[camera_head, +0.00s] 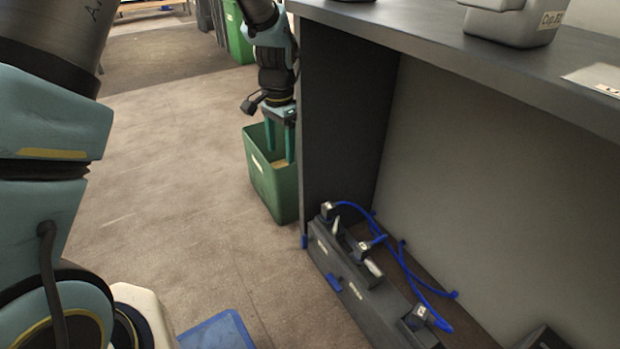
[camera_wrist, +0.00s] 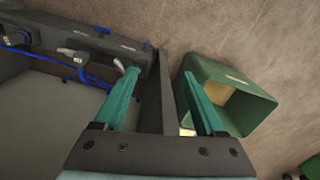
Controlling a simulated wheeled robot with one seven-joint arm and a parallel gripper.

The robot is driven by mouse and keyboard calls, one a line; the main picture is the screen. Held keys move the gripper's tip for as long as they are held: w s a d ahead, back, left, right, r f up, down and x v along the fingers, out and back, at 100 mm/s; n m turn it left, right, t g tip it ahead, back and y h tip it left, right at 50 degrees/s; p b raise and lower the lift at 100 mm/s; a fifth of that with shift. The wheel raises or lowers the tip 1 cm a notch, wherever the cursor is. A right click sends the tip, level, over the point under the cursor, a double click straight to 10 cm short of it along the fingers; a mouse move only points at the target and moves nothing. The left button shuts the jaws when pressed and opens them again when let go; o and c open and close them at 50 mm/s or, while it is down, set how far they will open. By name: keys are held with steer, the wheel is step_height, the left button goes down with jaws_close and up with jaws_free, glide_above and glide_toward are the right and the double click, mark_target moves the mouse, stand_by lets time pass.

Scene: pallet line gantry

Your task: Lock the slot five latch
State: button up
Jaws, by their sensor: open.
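A dark slotted rail (camera_head: 378,300) runs along the floor at the open front of the bench. It carries several dark plugs, such as the nearest one (camera_head: 418,316), with blue cables, plus pale levers (camera_head: 373,268) and blue tabs (camera_head: 335,282). The slot labels are too small to read, so I cannot tell which latch is slot five. The rail (camera_wrist: 100,38) also shows at the upper left of the wrist view. My gripper (camera_head: 281,152) points down with teal fingers apart and empty, beyond the rail's far end. In the wrist view my gripper (camera_wrist: 160,73) spans the bench's side panel.
A green bin (camera_head: 272,185) stands on the floor beside the side panel (camera_head: 345,110), behind my fingers in view. The bench top (camera_head: 450,55) overhangs the rail and holds a grey case (camera_head: 515,25). A blue flat object (camera_head: 217,332) lies at the bottom. Open floor spreads left.

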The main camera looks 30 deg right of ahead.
steer(key=o, duration=0.4)
steer(key=s+d+f+m, duration=0.1)
steer(key=d+f+m, duration=0.1)
steer(key=f, duration=0.1)
steer(key=s+d+f+m+p, duration=0.1)
steer(key=s+d+f+m, duration=0.1)
steer(key=f, duration=0.1)
steer(key=s+d+f+m+p, duration=0.1)
steer(key=s+d+f+m, duration=0.1)
steer(key=m, duration=0.1)
steer(key=shift+f+y, duration=0.4)
steer(key=m+h+p, duration=0.1)
steer(key=m, duration=0.4)
glide_toward(337, 223)
step_height(337, 223, down, 9)
steer(key=shift+w+b, duration=0.15)
steer(key=shift+b, duration=0.9)
steer(key=shift+c, duration=0.3)
steer(key=c, duration=1.2)
